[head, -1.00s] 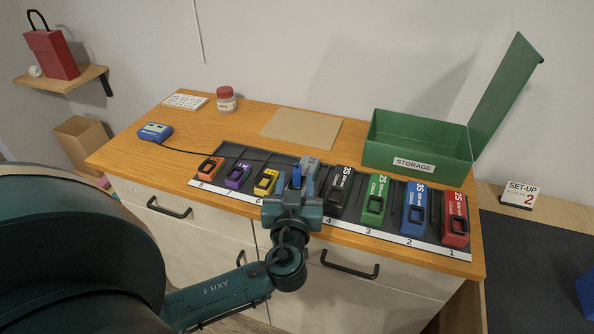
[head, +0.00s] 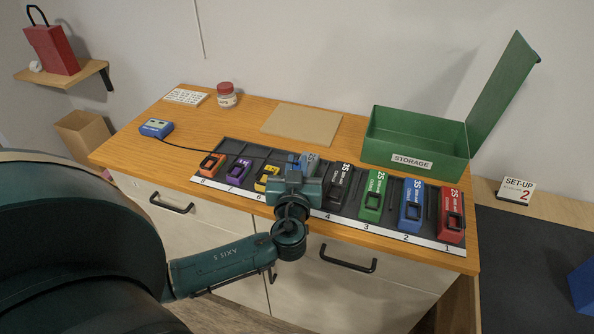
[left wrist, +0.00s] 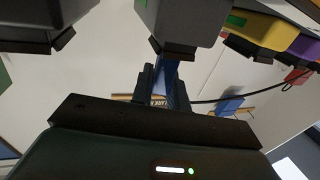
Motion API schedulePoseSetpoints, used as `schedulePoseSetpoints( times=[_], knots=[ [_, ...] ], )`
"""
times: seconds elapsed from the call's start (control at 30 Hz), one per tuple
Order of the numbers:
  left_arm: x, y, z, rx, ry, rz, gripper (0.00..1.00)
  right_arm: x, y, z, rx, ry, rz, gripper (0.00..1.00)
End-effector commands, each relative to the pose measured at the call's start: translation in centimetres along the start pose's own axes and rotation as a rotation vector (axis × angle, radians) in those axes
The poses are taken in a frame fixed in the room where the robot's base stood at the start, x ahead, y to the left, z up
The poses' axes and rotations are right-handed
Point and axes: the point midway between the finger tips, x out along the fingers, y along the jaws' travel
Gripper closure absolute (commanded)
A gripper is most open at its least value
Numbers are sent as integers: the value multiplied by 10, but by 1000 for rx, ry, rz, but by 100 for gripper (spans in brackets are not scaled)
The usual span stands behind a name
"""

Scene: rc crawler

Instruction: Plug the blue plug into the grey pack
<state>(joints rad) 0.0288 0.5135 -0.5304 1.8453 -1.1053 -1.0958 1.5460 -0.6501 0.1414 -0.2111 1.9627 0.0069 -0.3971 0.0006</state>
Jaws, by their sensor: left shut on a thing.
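My left gripper (head: 291,174) is shut on the blue plug (head: 292,159) at slot 5 of the black rack. In the left wrist view the blue plug (left wrist: 171,76) stands between the fingertips (left wrist: 163,85), its black cable running off to the right. The grey pack (head: 311,161) lies in the rack just beyond the gripper and is mostly hidden by it. In the left wrist view the grey pack (left wrist: 180,20) is right in front of the plug, its dark end over the plug's tip. I cannot tell whether the plug is seated. My right gripper is out of view.
Black (head: 338,187), green (head: 373,196), blue (head: 411,206) and red (head: 451,214) packs lie to the right. Yellow, purple (head: 239,171) and orange (head: 211,164) ones lie left. A blue charger box (head: 156,128) holds the cable's other end. A green storage box (head: 415,142) stands behind.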

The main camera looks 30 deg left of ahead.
Motion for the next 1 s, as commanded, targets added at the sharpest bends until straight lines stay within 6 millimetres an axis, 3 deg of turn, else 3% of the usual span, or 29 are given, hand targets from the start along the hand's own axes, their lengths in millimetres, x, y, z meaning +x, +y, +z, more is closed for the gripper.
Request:
schedulePoseSetpoints(
  times=[0.1, 0.47, 0.8, 1.0],
  knots=[
    [0, 0, 0, 0, 0, 0, 100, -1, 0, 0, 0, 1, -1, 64],
    [0, 0, -7, -2, 1, 0, 100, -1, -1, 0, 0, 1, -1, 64],
    [0, 0, -72, -8, 4, 0, 100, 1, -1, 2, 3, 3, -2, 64],
    [0, 0, -96, -4, 1, 0, 100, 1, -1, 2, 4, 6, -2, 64]
  ],
)
